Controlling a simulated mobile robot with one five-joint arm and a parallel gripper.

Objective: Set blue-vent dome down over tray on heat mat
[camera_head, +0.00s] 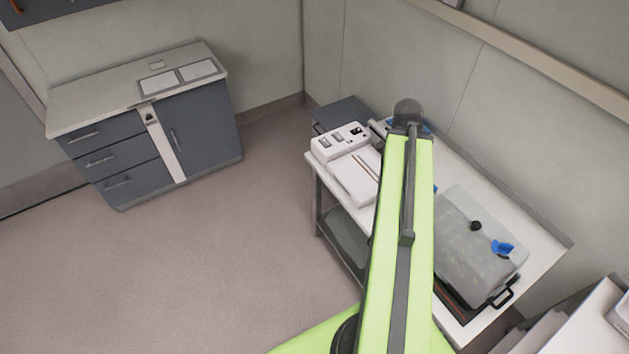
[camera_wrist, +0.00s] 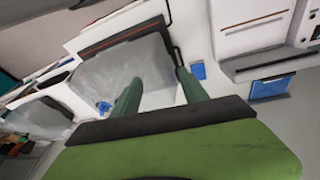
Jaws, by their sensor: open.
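In the head view, a cloudy translucent dome (camera_head: 465,258) with a blue vent (camera_head: 503,248) and a black knob (camera_head: 476,226) stands on the right part of the white bench. It sits over the dark heat mat (camera_head: 452,300); the tray cannot be made out clearly through it. A black loop handle (camera_head: 502,297) sticks out at its near right corner. In the wrist view, the dome (camera_wrist: 100,72) lies beyond my gripper (camera_wrist: 159,76), whose green fingers are open and apart. I see nothing held between them. The head view hides the fingers behind my arm.
A white device with dark controls (camera_head: 350,140) occupies the left part of the bench (camera_head: 535,240). Blue squares (camera_wrist: 198,71) show near the gripper in the wrist view. A grey cabinet (camera_head: 150,140) stands across the room at the left. The floor between is clear.

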